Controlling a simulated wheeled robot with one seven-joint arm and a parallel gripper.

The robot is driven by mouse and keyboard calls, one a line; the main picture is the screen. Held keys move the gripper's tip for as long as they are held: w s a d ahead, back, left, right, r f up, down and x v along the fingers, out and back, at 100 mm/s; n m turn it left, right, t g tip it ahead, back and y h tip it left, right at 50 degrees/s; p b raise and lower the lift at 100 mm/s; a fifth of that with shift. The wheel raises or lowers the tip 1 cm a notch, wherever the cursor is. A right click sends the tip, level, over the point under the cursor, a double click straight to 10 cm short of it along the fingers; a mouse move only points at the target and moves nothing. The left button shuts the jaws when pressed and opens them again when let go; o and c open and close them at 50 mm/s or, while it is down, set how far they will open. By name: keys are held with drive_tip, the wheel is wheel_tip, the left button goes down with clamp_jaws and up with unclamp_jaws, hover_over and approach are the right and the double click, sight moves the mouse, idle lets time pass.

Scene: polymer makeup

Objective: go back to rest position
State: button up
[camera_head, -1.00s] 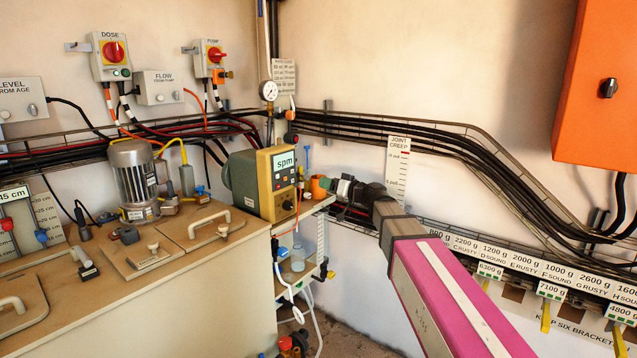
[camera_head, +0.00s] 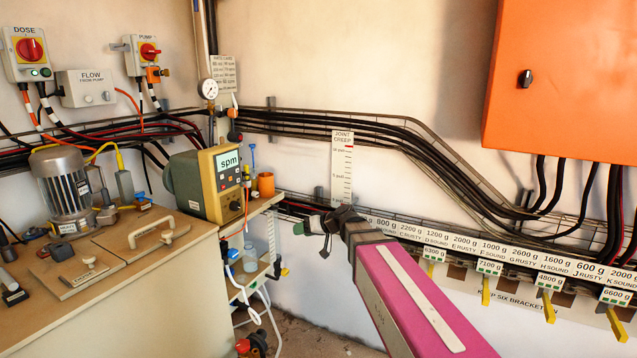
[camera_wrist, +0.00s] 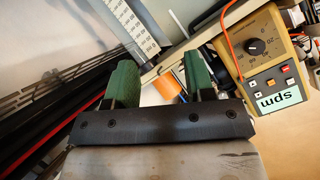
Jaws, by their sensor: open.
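My gripper shows in the wrist view (camera_wrist: 155,85) with its two green fingers spread apart and nothing between them in grip. In the head view my gripper (camera_head: 315,222) is at the end of my magenta arm, small and partly hidden by my own wrist. It hangs in front of the wall, right of the yellow-grey pump with the "spm" display (camera_head: 212,183). An orange cup (camera_head: 265,184) stands on the small shelf (camera_head: 258,210) left of my gripper. In the wrist view the orange cup (camera_wrist: 166,86) appears beyond the fingers, apart from them.
A joint creep scale (camera_head: 342,165) is on the wall behind my gripper. Black cables (camera_head: 380,137) run along the wall above. Labelled brackets (camera_head: 485,250) line the wall at right. A tank with a motor (camera_head: 62,182) stands at left, and an orange cabinet (camera_head: 560,80) hangs upper right.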

drive_tip(key=s+d+f+m+g+h, duration=0.2)
drive_tip(key=s+d+f+h, duration=0.3)
drive_tip(key=s+d+f, duration=0.3)
drive_tip(key=s+d+f+m+g+h, duration=0.3)
drive_tip(key=s+d+f+h, duration=0.3)
drive_tip(key=d, duration=1.1)
drive_tip(key=s+f+m, duration=0.1)
drive_tip(key=s+f, duration=0.2)
drive_tip(key=f, duration=0.3)
drive_tip(key=shift+f+m+h, duration=0.3)
drive_tip(key=shift+f, duration=0.1)
